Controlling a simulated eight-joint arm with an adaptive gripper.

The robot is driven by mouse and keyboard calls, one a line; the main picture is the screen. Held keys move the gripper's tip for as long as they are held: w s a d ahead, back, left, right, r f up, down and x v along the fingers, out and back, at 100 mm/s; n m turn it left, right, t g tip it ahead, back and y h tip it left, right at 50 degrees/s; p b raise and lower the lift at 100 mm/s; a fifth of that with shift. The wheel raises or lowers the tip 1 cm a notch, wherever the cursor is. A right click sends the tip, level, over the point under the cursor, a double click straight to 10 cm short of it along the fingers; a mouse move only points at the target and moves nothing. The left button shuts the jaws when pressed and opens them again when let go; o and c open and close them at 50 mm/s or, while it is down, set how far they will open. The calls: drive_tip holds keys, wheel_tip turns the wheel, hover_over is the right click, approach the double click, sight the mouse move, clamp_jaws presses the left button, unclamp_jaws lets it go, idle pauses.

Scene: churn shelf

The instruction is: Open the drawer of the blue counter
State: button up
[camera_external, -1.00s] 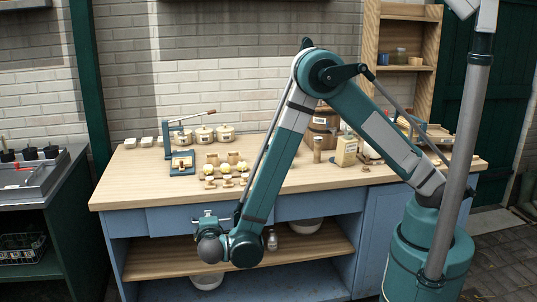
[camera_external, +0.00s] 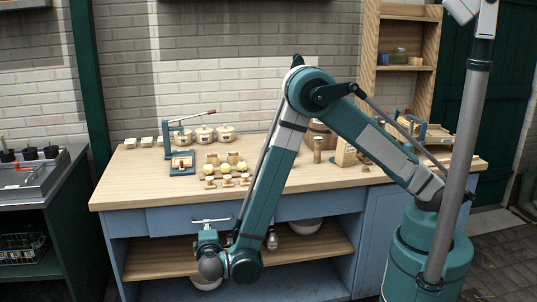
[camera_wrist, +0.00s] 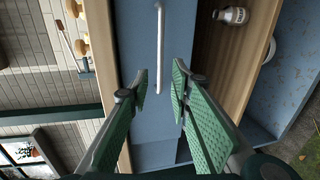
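The blue counter (camera_external: 370,215) has a wooden top and a blue drawer (camera_external: 170,220) under its left part. The drawer front looks flush with the counter. Its pale bar handle (camera_external: 210,221) shows just above my gripper (camera_external: 207,238). In the wrist view the drawer front (camera_wrist: 190,40) fills the middle, with the handle (camera_wrist: 160,38) running lengthwise. There my gripper (camera_wrist: 161,80) is open and empty. Its two green padded fingers lie apart, and the near end of the handle appears in line with the gap between them. I cannot tell how far the handle is from the fingertips.
Below the drawer is an open wooden shelf (camera_external: 160,262) with a small jar (camera_external: 272,240) and a white bowl (camera_external: 305,226). Pots (camera_external: 205,135), a press (camera_external: 180,160) and small items stand on the top. A dark bench (camera_external: 70,215) stands to the left.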

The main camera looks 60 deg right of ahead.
drive_tip(key=b+x, duration=0.1)
drive_tip(key=x, duration=0.5)
drive_tip(key=shift+w+d, duration=0.3)
clamp_jaws()
